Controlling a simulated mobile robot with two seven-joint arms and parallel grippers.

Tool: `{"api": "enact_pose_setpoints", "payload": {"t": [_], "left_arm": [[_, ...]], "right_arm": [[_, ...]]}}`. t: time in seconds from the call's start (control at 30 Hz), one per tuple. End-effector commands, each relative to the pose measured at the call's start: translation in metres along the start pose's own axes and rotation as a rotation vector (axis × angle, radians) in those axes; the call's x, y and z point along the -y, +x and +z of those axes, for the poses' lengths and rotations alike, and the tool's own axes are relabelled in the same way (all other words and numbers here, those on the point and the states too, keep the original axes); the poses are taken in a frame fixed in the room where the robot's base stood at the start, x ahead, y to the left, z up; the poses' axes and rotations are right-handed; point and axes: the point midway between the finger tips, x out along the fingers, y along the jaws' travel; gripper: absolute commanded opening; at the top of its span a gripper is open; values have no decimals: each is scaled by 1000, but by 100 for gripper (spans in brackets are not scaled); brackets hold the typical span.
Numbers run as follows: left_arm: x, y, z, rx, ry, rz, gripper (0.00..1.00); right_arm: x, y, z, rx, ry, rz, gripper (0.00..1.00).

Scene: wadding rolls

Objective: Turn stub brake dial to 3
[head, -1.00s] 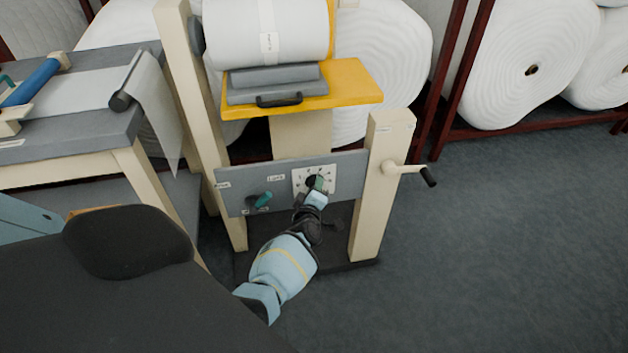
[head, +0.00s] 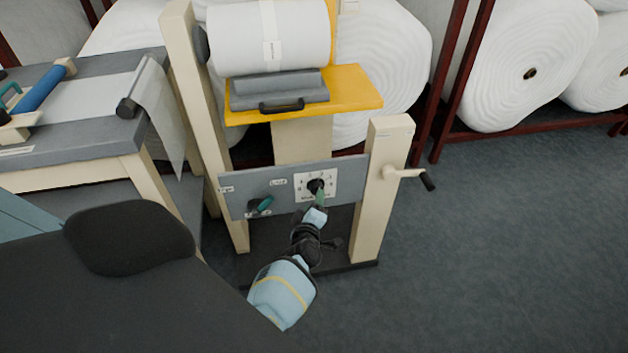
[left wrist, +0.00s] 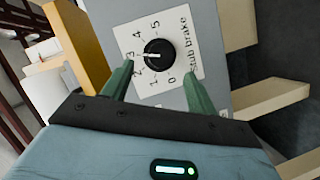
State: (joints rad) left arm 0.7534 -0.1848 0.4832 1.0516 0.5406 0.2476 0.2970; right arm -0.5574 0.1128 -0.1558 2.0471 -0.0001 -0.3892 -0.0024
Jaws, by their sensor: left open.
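The stub brake dial is a black round knob (left wrist: 159,54) on a white plate (left wrist: 183,42) marked 0 to 5. In the left wrist view its white pointer line points at the 3. The dial also shows in the head view (head: 316,186), on the grey panel between two cream posts. My left gripper (left wrist: 158,80) has its two green fingers apart, either side of the lower part of the plate, with nothing between them. In the head view the left gripper (head: 319,200) is just in front of and below the knob, apart from it. My right gripper is not in view.
A crank (head: 408,174) sticks out from the right post. A yellow shelf (head: 352,86) and white roll (head: 269,38) are above. The floor at right is clear.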

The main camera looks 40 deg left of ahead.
Motion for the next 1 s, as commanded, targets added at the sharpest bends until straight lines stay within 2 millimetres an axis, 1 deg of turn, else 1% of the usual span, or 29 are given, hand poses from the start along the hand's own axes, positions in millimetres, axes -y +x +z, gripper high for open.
{"api": "enact_pose_setpoints", "payload": {"t": [0.03, 0.1, 0.27, 0.7, 0.87, 1.0], "left_arm": [[-2, -7, 0, 0, -1, 1, 58], [-1, -14, 0, 0, -1, 1, 58], [-1, -22, 0, -1, 0, 1, 58], [0, -23, 0, -1, 1, 1, 58], [0, -23, 0, 0, 1, 0, 58], [0, -23, 0, 0, 1, 0, 58]], "right_arm": [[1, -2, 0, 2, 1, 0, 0], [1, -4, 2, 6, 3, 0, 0], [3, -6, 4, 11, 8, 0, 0], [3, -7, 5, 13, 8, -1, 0], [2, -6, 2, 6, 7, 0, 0], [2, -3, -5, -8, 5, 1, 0]]}}
